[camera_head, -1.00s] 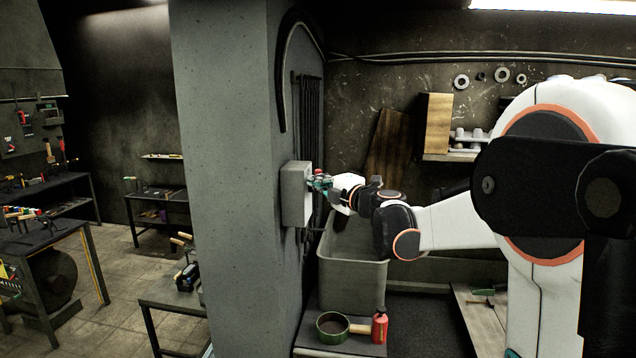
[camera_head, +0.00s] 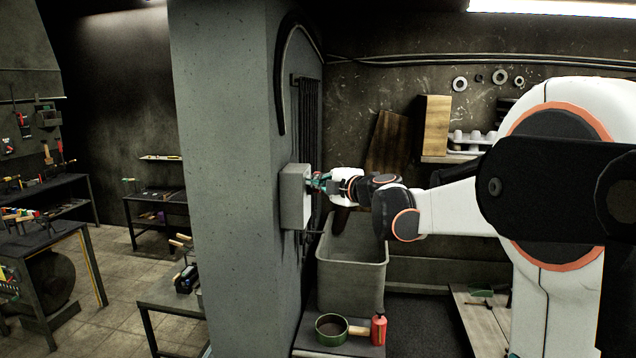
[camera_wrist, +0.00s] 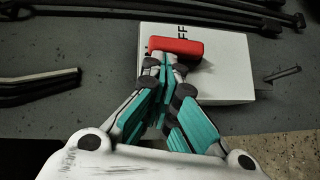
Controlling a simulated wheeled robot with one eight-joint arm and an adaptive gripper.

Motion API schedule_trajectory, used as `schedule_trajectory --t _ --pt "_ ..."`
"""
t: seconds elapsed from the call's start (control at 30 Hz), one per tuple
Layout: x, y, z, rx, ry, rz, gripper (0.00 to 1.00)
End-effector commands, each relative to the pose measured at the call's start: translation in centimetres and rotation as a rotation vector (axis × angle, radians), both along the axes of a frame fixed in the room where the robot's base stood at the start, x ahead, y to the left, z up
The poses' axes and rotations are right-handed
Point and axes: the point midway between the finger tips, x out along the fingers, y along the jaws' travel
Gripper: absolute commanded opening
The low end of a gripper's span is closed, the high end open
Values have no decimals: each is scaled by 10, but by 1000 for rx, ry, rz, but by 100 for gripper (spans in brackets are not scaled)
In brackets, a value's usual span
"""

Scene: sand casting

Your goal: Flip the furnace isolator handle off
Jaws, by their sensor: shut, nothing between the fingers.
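The isolator box (camera_head: 294,197) is a grey box on the side of the concrete pillar. In the wrist view the box (camera_wrist: 225,70) is pale, with dark letters reading "FF" near its top edge. The red isolator handle (camera_wrist: 176,46) lies across the box face, below the letters in that picture. My gripper (camera_wrist: 166,62) is shut with nothing between its teal-padded fingers. Its fingertips are right at the handle, overlapping its lower edge in the picture; I cannot tell whether they touch. In the head view my gripper (camera_head: 318,181) reaches the front of the box and hides the handle.
The concrete pillar (camera_head: 225,200) stands left of my arm. Below are a grey bin (camera_head: 350,275), a green-rimmed pan (camera_head: 331,328) and a red bottle (camera_head: 378,328). Dark bars (camera_wrist: 215,14) and a bent rod (camera_wrist: 40,86) run along the wall near the box.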

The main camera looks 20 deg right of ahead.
Motion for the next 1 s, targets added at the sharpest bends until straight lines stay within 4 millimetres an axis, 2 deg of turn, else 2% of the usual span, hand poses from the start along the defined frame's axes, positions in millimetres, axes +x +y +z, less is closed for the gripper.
schedule_trajectory --t 0.2,0.5,1.0 --pt "4 -3 5 52 81 -1 0" --pt "16 -11 14 61 93 -1 0" --pt "39 -27 20 329 493 -1 0"
